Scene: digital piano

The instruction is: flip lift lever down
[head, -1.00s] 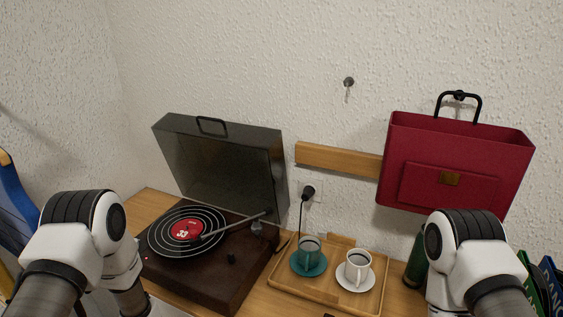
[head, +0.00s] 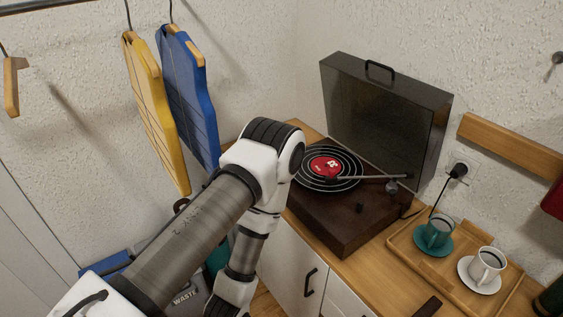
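The record player (head: 340,222) stands on the wooden counter with its dark lid (head: 385,115) raised. A black record with a red label (head: 325,166) lies on its platter. The tonearm (head: 372,178) reaches from its pivot (head: 392,186) at the right over the record. A small dark knob (head: 360,208) sits on the deck's front right. The lift lever is too small to make out near the pivot. My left arm comes in from the left and bends downward in front of the counter. Its gripper is out of the picture, and my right gripper is not seen.
A wooden tray (head: 408,256) right of the player holds a teal cup (head: 438,234) and a white cup (head: 488,262) on saucers. A plug and cable (head: 458,172) hang between lid and tray.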

